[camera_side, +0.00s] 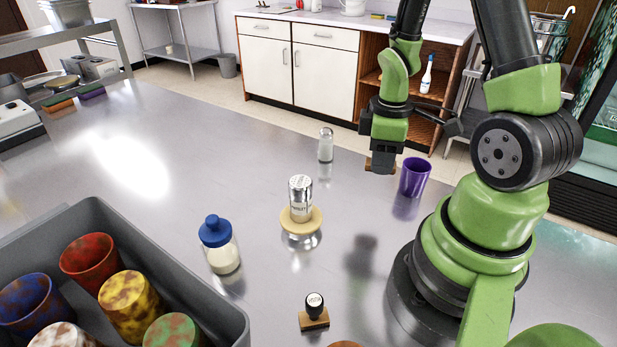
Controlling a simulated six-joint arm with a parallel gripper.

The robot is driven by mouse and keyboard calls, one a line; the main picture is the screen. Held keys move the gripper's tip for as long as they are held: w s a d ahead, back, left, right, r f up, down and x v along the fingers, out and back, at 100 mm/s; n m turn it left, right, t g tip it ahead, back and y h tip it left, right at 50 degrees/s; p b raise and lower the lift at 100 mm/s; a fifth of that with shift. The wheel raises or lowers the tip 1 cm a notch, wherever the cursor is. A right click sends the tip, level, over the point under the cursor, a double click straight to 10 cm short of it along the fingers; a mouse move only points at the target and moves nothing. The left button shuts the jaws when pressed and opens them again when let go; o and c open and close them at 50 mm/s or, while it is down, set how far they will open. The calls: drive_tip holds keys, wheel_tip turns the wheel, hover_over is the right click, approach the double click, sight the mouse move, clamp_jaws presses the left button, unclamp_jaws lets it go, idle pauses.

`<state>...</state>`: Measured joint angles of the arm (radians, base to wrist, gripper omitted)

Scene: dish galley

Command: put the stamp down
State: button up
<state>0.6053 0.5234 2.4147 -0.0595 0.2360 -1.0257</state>
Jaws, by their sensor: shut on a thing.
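My gripper (380,166) hangs above the steel counter, to the left of the purple cup. It is shut on a stamp, whose brown wooden base (370,164) shows low at the fingers. The dark fingers hide the rest of it. The stamp is held clear of the counter.
A purple cup (414,178) stands close to my gripper. A silver tin (300,196) sits on a yellow-topped stand (288,222). A glass shaker (326,146) and a blue-capped bottle (221,250) stand nearby. A grey crate (213,308) of cups is front left. The counter's left middle is free.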

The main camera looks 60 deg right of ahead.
drive_tip(key=w+m, duration=0.2)
drive_tip(key=w, duration=0.8)
drive_tip(key=m, duration=0.2)
hover_over(278, 183)
wheel_tip(278, 183, down, 10)
drive_tip(key=shift+r, duration=0.15)
drive_tip(key=o, duration=0.9)
